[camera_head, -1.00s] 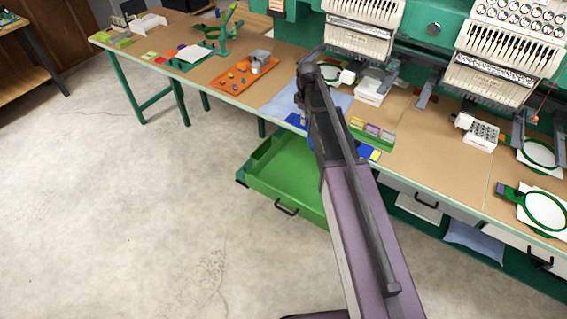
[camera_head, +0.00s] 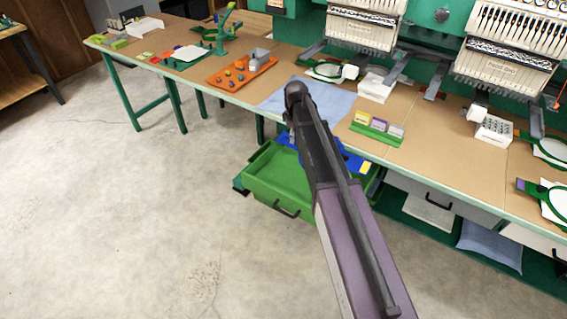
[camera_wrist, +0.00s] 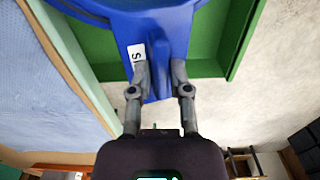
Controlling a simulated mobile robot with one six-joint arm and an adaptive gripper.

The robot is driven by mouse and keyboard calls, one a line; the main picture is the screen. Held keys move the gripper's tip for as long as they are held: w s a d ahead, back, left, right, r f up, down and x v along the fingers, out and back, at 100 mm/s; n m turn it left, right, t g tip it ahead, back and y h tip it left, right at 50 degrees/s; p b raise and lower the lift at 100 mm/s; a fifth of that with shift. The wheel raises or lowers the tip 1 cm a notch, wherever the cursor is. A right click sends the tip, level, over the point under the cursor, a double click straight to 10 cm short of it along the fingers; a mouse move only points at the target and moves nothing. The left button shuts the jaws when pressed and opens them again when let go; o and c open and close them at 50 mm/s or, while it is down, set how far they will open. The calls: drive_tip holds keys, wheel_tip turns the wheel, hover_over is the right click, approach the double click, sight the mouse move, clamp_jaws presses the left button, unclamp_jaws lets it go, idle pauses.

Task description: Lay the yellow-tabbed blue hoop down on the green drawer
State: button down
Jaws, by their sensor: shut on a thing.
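The blue hoop (camera_head: 350,160) with its yellow tab (camera_head: 365,167) shows partly behind my arm, over the back part of the pulled-out green drawer (camera_head: 268,183). My gripper (camera_wrist: 158,75) is shut on the blue hoop's stem (camera_wrist: 160,84), which carries a white label, in the wrist view. The hoop's ring runs out of the top of that view. The green drawer (camera_wrist: 209,40) lies below the hoop there. Whether the hoop touches the drawer cannot be told. In the head view my arm hides the fingertips and part of the hoop.
The brown worktop (camera_head: 430,155) edge runs beside the drawer, with a light blue cloth (camera_head: 325,98) and a green block rack (camera_head: 377,129) on it. An orange tray (camera_head: 241,70) lies farther left. Open concrete floor (camera_head: 130,210) is in front of the drawer.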

drive_tip(key=a+f+b, duration=0.3)
drive_tip(key=f+b, duration=0.6)
drive_tip(key=f, duration=0.1)
drive_tip(key=shift+w+a+f, duration=0.15)
drive_tip(key=shift+w, duration=0.2)
drive_tip(key=shift+f, duration=0.2)
drive_tip(key=shift+f+b, duration=2.55)
drive_tip(key=shift+b, duration=0.25)
drive_tip(key=shift+f, duration=0.2)
drive_tip(key=c, duration=0.6)
unclamp_jaws()
